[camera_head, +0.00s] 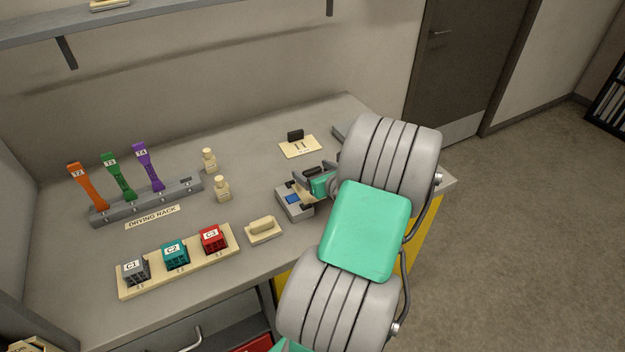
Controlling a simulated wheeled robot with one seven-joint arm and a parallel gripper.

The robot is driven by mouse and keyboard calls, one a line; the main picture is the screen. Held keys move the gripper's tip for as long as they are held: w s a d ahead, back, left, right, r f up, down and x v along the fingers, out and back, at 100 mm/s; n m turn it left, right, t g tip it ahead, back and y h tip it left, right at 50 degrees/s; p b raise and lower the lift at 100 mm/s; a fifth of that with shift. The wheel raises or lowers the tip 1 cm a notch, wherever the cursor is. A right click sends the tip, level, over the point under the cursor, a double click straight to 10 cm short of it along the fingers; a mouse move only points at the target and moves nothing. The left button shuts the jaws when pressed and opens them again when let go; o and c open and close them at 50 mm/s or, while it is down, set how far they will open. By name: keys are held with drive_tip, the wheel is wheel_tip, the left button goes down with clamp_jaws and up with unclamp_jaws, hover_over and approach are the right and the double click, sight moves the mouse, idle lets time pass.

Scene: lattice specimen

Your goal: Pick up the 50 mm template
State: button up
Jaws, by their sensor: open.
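I cannot read any label that marks the 50 mm template. A cream card (299,147) lies at the back right of the bench with a small dark upright piece (295,135) at its far edge; a smaller dark piece (313,170) shows just beyond my gripper. My gripper (300,178) is open over the right part of the bench, with my arm coming in from the lower right. It is close above or beside a grey block with a blue top (293,200). My arm hides part of the bench there, and I cannot tell whether the gripper touches anything.
A drying rack (180,199) holds orange, green and purple pieces at the left. A cream tray (150,283) in front carries grey, teal and red blocks. Two small bottles (222,188) and a cream dish (263,232) stand mid-bench. Bare bench lies between the bottles and card.

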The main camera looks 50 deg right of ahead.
drive_tip(key=x, duration=0.4)
drive_tip(key=shift+w+d+f+p, duration=0.1)
drive_tip(key=shift+w+f+p, duration=0.1)
drive_tip(key=shift+p, duration=0.15)
drive_tip(key=shift+c, duration=0.2)
drive_tip(key=c, duration=1.4)
